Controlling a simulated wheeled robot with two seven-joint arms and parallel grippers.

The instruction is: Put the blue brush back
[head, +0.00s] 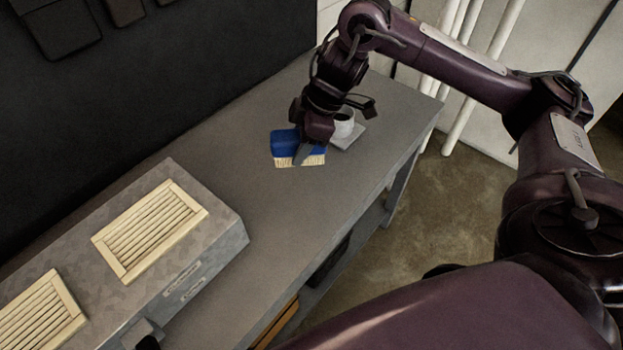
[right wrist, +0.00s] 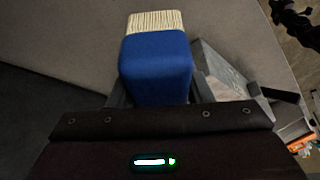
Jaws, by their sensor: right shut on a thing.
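The blue brush (head: 284,142) has a blue block and pale bristles. My right gripper (head: 303,152) is shut on it over the grey bench. In the head view the bristles face down and toward the front. I cannot tell whether they touch the bench top. In the right wrist view the brush (right wrist: 156,68) sits between the fingers, with its bristles pointing away from the gripper. My left gripper is not clearly in view.
A metal duct box (head: 222,235) with slatted grilles (head: 150,230) occupies the left. The bench top (head: 290,220) between is clear. White pipes (head: 480,75) stand beyond the bench.

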